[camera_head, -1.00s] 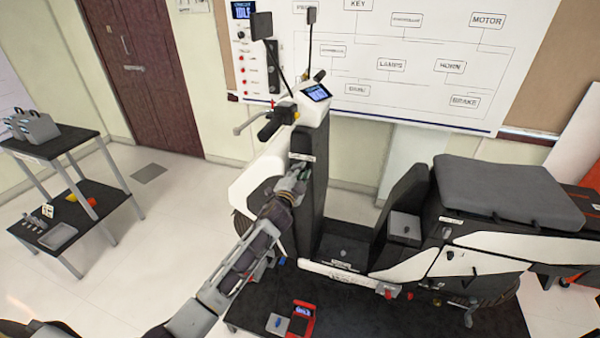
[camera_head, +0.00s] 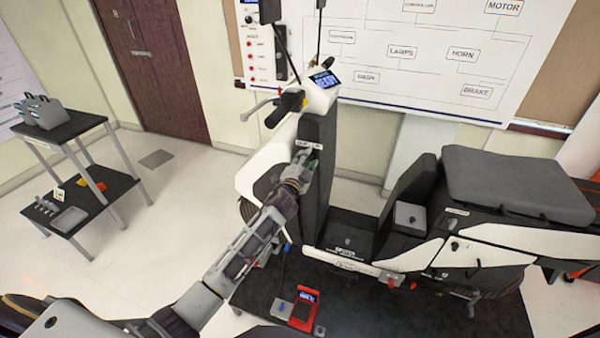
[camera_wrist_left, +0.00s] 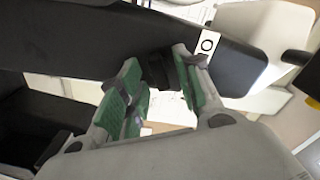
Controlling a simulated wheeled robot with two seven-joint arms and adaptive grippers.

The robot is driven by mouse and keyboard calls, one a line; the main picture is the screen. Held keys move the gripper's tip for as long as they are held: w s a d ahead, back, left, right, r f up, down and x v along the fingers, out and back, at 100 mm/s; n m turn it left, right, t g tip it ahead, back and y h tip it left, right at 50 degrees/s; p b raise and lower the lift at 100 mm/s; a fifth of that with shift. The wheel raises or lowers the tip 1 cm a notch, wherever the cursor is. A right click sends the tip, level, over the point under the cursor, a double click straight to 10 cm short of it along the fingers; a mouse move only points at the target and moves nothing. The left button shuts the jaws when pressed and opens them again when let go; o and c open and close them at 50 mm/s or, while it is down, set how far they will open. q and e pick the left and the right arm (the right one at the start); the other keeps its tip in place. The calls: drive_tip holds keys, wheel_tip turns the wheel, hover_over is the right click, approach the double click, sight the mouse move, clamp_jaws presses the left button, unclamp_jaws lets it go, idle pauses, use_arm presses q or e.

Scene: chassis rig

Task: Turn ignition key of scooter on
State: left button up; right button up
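The scooter (camera_head: 319,180) stands in the middle, with the left gripper (camera_head: 306,165) at the dark front column below the handlebar. The scooter's dash screen (camera_head: 325,79) is lit and appears to read READY. The right gripper is out of view.
A two-tier side table (camera_head: 75,125) with small items stands at the left. A black mat (camera_head: 365,310) lies under the scooter, with a red device (camera_head: 305,308) on it. A wiring chart (camera_head: 420,60) hangs behind. Open floor lies between table and scooter.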

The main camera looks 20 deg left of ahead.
use_arm(q)
drive_tip(key=s, duration=1.1)
drive_tip(key=shift+s+a, duration=0.2)
drive_tip(key=shift+s, duration=0.2)
idle(0.6)
